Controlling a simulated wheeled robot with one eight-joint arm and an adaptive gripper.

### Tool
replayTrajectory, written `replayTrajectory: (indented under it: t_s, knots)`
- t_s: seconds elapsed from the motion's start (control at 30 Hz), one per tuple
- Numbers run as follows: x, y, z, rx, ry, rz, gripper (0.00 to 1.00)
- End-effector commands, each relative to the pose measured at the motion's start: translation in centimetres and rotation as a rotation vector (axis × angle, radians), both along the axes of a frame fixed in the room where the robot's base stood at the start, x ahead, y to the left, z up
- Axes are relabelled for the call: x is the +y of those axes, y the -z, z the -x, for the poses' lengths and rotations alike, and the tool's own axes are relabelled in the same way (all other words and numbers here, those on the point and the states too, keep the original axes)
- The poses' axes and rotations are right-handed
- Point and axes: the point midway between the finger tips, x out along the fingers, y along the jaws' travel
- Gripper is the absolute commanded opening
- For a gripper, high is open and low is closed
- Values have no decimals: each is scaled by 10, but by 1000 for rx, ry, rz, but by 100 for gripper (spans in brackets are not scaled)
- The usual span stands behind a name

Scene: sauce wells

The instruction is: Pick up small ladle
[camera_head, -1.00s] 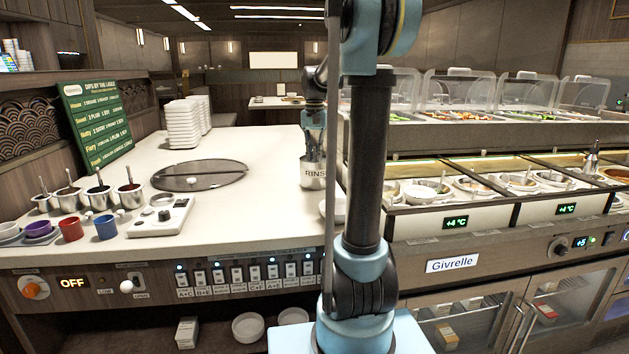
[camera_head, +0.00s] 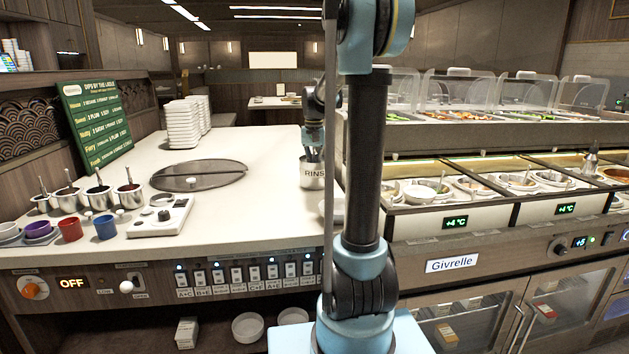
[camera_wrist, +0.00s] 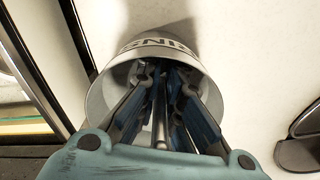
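The grey metal pot marked RINSE (camera_head: 313,178) stands on the counter left of my arm. It also shows in the wrist view (camera_wrist: 100,105), right below my gripper. Thin metal ladle handles (camera_wrist: 160,118) stand in it, between and beside my fingers. I cannot tell which of them is the small ladle; the bowls are hidden in the pot. My gripper (camera_wrist: 165,78) points down into the pot mouth with its fingers apart and the handles in the gap. It also shows in the head view (camera_head: 313,150).
Several sauce pots (camera_head: 129,197) with ladles stand at the left, behind a red cup (camera_head: 70,229) and a blue cup (camera_head: 105,227). A white control unit (camera_head: 160,216), a round dark plate (camera_head: 198,175) and stacked white dishes (camera_head: 183,125) share the counter. A chilled food bar (camera_head: 450,208) is at right.

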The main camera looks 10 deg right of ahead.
Motion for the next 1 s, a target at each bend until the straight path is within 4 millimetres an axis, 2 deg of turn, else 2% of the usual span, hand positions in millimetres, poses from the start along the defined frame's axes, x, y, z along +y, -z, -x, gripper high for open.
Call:
replayTrajectory:
  t_s: [0.33,0.47,0.8,1.0]
  knots:
    - [0,-1,0,0,-1,0,0]
    - [0,-9,0,0,-1,0,0]
    - [1,-65,0,0,-1,0,0]
    - [1,-90,0,0,-1,0,0]
